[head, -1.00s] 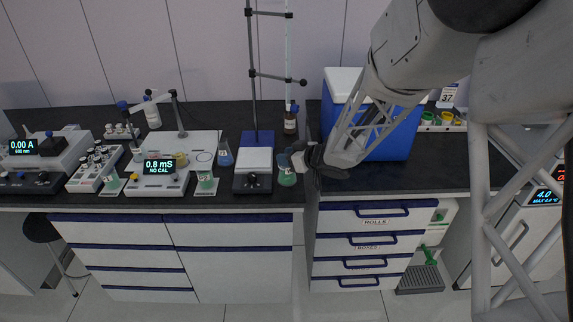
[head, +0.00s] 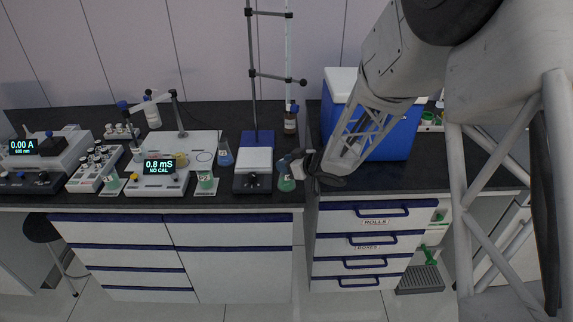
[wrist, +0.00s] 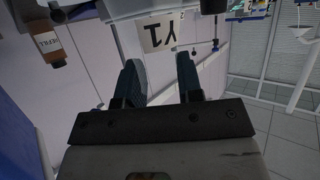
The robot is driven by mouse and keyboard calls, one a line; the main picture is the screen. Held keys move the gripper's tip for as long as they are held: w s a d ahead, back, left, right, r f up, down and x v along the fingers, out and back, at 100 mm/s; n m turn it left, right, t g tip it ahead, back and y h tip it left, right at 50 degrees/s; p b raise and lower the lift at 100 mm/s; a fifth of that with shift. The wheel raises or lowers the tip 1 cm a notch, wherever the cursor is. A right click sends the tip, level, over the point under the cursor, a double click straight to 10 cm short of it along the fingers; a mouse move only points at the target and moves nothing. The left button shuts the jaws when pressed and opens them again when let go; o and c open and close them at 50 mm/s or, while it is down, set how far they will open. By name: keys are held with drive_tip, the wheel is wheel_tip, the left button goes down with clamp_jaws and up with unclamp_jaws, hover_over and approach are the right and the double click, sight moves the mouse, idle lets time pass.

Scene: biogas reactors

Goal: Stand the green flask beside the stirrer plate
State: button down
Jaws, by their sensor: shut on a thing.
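The green flask (head: 287,184) is just right of the stirrer plate (head: 254,160), with a narrow gap between them. It looks upright, near the front edge of the bench; whether its base touches the bench I cannot tell. My gripper (head: 291,163) comes in from the right and is shut on the upper part of the flask, hiding some of it. In the wrist view my two fingers (wrist: 160,82) stand apart, with a pale label (wrist: 158,35) beyond them.
A blue cool box (head: 385,135) with a white lid stands right. A rod stand (head: 251,75) and a brown bottle (head: 290,121) are behind. Left are a blue flask (head: 225,154), another green flask (head: 205,182) and a conductivity meter (head: 158,168). The bench's front edge is close.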

drive_tip(key=shift+f, duration=0.15)
drive_tip(key=c, duration=0.7)
unclamp_jaws()
drive_tip(key=shift+d, duration=0.1)
drive_tip(key=v, duration=1.2)
drive_tip(key=shift+w+r, duration=0.1)
drive_tip(key=shift+r, duration=0.15)
